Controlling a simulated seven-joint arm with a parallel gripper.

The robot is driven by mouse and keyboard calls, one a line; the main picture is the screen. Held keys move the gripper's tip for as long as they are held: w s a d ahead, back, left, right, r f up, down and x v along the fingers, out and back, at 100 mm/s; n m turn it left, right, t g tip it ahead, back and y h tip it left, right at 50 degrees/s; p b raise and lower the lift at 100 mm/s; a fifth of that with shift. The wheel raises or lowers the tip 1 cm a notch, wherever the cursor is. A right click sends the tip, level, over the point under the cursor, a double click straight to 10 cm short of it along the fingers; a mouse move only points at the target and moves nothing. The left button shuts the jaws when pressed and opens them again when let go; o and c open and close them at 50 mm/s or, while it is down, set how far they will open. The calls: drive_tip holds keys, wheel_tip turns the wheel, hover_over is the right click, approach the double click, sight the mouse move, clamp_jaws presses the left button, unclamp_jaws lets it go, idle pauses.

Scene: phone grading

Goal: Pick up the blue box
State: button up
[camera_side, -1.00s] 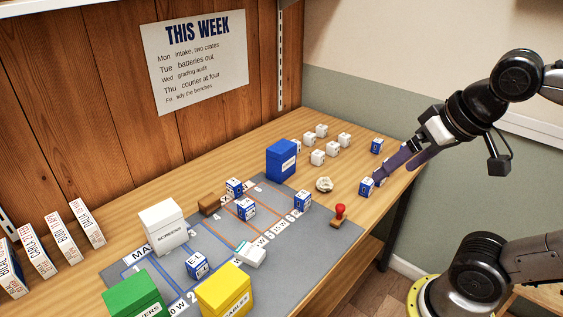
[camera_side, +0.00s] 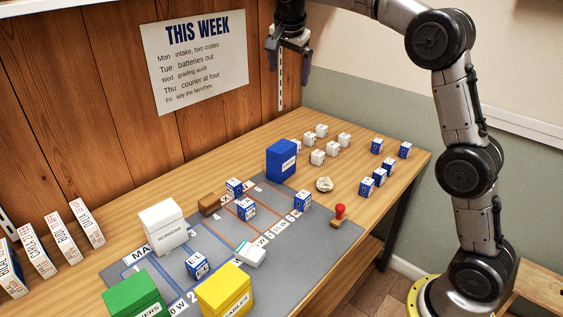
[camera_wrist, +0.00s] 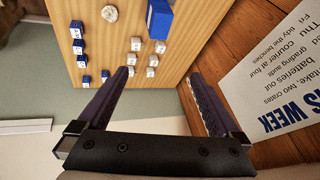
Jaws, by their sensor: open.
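The blue box (camera_side: 281,161) stands upright at the back edge of the grey mat, with a white label on its front. It also shows at the top of the wrist view (camera_wrist: 160,18), partly cut off by the frame edge. My gripper (camera_side: 289,62) is high above the bench, above and behind the blue box, with its fingers pointing down. In the wrist view the two dark fingers (camera_wrist: 158,100) are spread wide apart with nothing between them.
White (camera_side: 164,227), green (camera_side: 135,297) and yellow (camera_side: 225,289) boxes stand nearer on the mat (camera_side: 290,250). The plank wall is close behind.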

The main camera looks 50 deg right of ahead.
drive_tip(key=w+d+f+g, duration=0.1)
drive_tip(key=w+d+f, duration=0.1)
drive_tip(key=w+f, duration=0.45)
drive_tip(key=m+g, duration=0.1)
drive_tip(key=g, duration=0.1)
hover_over(281, 147)
drive_tip(key=a, duration=0.3)
drive_tip(key=shift+h, duration=0.3)
drive_tip(key=f, duration=1.6)
drive_tip(key=shift+s+f, duration=0.25)
drive_tip(key=shift+f, duration=0.15)
drive_tip(key=x, duration=0.7)
drive_tip(key=shift+s+d+f, duration=0.1)
drive_tip(key=shift+d+f, duration=0.05)
drive_tip(key=shift+f, duration=0.25)
drive_tip(key=shift+a+x, duration=0.2)
drive_tip(key=shift+x, duration=2.75)
drive_tip(key=shift+f, duration=0.1)
drive_tip(key=c, duration=1.5)
